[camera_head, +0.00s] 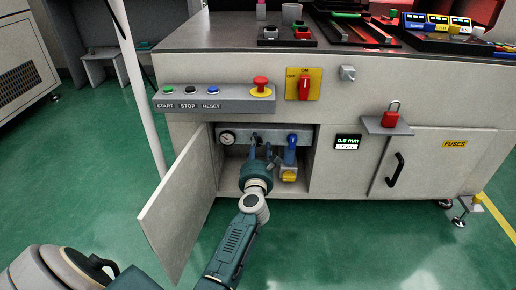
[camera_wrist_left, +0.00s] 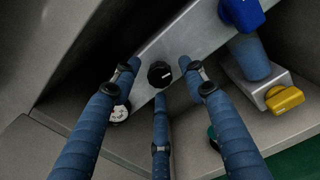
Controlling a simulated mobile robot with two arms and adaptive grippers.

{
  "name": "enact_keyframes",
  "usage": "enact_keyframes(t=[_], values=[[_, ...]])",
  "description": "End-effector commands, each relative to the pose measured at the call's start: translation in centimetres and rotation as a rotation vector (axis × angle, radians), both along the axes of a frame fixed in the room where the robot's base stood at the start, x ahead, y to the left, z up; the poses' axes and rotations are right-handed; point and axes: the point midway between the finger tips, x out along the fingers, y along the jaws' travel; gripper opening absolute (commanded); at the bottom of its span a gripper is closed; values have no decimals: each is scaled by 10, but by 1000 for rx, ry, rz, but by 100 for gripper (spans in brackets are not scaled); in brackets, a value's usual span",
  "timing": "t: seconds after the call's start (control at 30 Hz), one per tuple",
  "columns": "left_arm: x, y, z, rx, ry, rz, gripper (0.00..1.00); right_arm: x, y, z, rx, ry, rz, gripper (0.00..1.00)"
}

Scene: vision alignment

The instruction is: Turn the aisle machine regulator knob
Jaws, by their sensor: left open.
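The black regulator knob (camera_wrist_left: 159,74), with a pale mark on its face, sits on a light grey bar (camera_wrist_left: 150,48) inside the open cabinet. My left gripper (camera_head: 261,157) reaches into the cabinet in the head view, in front of the bar (camera_head: 240,134). In the left wrist view its three blue fingers are spread open around the knob, with visible gaps and nothing held. In the head view the fingers largely hide the knob. My right gripper is not in view.
A round gauge (camera_head: 227,138) sits left of the knob. A blue fitting (camera_head: 291,145) with a yellow part (camera_head: 289,175) is to its right. The open cabinet door (camera_head: 180,205) stands left of my forearm. Start, stop and reset buttons (camera_head: 190,89) are above.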

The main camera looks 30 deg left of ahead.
Motion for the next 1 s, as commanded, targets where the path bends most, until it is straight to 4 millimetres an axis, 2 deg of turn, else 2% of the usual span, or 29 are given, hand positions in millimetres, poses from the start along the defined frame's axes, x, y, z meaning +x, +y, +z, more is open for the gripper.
enact_keyframes(t=[0.13, 0.4, 0.47, 0.63, 1.0], values=[[8, 5, -1, 1, 1, 0, 43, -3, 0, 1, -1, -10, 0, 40], [9, 6, 0, 1, 1, 0, 43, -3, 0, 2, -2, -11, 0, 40], [9, 6, 0, 1, 1, 0, 33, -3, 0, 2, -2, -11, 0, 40], [9, 5, 0, 1, 1, 0, 0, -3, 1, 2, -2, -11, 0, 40], [9, 5, 2, 41, 25, -1, 0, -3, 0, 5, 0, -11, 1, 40]])
